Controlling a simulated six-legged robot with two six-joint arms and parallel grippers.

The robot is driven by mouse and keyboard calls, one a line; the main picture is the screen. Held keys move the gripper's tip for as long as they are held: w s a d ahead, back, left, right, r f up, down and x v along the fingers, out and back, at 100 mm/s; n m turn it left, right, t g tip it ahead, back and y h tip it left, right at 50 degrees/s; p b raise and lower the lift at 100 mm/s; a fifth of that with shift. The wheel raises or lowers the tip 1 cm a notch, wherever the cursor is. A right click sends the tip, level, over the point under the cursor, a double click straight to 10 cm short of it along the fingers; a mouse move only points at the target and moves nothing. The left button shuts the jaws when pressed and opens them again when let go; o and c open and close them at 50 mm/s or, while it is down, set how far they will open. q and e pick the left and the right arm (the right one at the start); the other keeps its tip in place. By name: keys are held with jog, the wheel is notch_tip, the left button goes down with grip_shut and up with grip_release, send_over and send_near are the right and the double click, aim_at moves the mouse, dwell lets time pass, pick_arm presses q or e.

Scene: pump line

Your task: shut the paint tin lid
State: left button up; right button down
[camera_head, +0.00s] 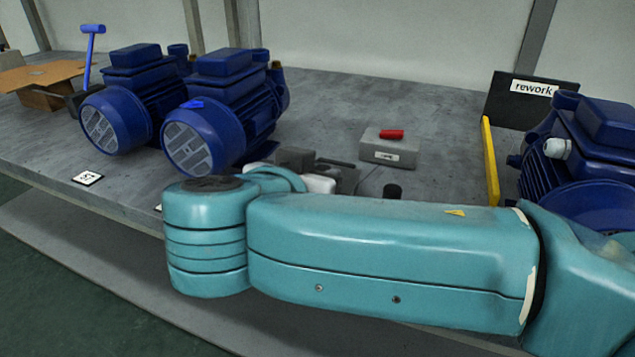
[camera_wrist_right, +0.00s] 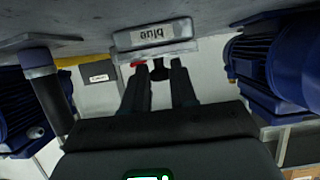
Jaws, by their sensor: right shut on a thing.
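I cannot make out a paint tin or its lid for certain in either view. My right gripper shows in the right wrist view (camera_wrist_right: 160,68), its two dark fingers close together. A small dark thing (camera_wrist_right: 160,73) sits between the fingertips; I cannot tell what it is. A grey block labelled "blue" (camera_wrist_right: 155,33) is just beyond the fingertips, upside down in this view. A bit of red (camera_wrist_right: 139,64) shows beside the left finger. In the head view my right arm's teal links cover the near middle of the bench and hide much around the gripper. My left gripper is not in view.
Two blue pumps (camera_head: 125,110) (camera_head: 215,125) stand at left, another (camera_head: 590,150) at right by the "rework" board (camera_head: 530,98) and yellow strip (camera_head: 490,160). A grey labelled block (camera_head: 388,153) carries a red piece (camera_head: 391,134). The back middle is clear.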

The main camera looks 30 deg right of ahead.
jog(key=shift+f, duration=0.3)
jog(key=c, duration=0.9)
grip_release()
jog(key=shift+s, duration=0.1)
